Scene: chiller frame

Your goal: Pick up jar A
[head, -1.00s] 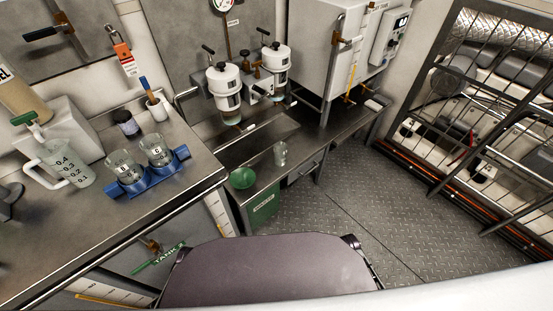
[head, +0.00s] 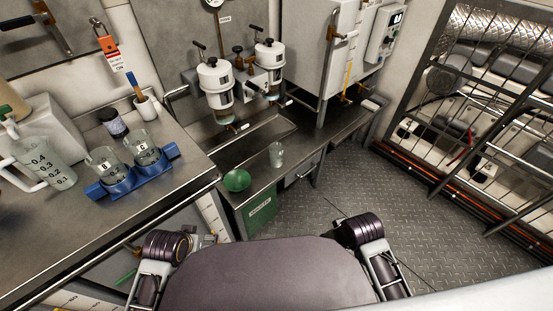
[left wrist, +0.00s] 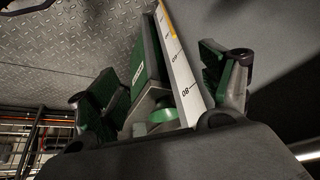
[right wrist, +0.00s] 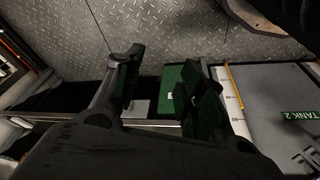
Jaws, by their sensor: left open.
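A clear glass jar (head: 276,155) stands upright alone on the low steel bench, right of a green bowl (head: 237,180); its letter is not readable. Two more lettered jars, a left one (head: 106,165) and a right one (head: 143,148), sit in a blue rack (head: 152,170) on the left counter; I cannot read their letters surely. My left gripper (head: 205,241) is low beside the counter's end, far from the jars. The left wrist view shows it open and empty (left wrist: 160,92). My right gripper (right wrist: 165,75) is open and empty in the right wrist view.
A measuring jug (head: 50,165) and dark-lidded pot (head: 113,124) stand on the left counter. White filter housings (head: 216,82) hang behind the lone jar. The metal floor (head: 350,190) is open to the right.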

